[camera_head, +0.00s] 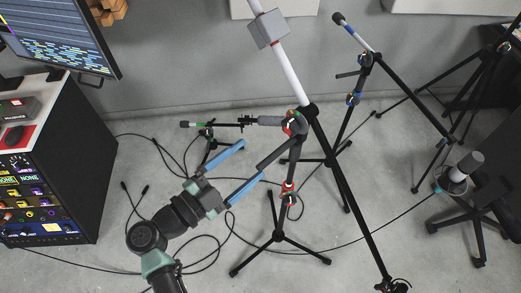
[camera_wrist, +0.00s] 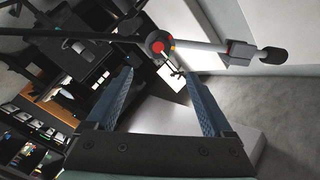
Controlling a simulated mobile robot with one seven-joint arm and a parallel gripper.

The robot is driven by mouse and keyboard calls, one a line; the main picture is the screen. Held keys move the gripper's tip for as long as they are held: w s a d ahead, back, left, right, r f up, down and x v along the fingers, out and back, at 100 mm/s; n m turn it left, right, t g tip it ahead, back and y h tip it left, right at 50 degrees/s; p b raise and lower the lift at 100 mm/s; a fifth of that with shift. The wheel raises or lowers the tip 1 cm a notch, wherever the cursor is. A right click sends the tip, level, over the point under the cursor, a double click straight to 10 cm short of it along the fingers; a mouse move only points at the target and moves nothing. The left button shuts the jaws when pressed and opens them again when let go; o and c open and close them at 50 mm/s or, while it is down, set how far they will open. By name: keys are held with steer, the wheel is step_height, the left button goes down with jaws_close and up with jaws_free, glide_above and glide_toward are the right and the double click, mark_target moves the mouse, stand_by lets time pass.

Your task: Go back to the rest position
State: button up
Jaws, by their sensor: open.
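My gripper (camera_head: 252,160) reaches up and to the right from the lower left of the head view. Its two long blue fingers are spread apart, with nothing held between them. In the wrist view my gripper (camera_wrist: 159,75) also shows open. The fingertips are near a microphone stand whose joint (camera_head: 295,123) has red and green parts. A dark bar of this stand slopes down toward the fingertips; I cannot tell whether it touches them. In the wrist view the joint (camera_wrist: 158,43) and a microphone (camera_wrist: 272,55) lie beyond the fingertips. No car door is seen.
Several microphone stands fill the middle and right, including one with a white pole (camera_head: 285,65). An equipment rack (camera_head: 60,165) and a monitor (camera_head: 62,40) stand at left. Black cables (camera_head: 205,240) cross the grey floor. A wheeled base (camera_head: 475,220) stands at right.

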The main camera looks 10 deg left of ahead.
steer(key=shift+s+a, duration=0.35)
steer(key=shift+s, duration=0.15)
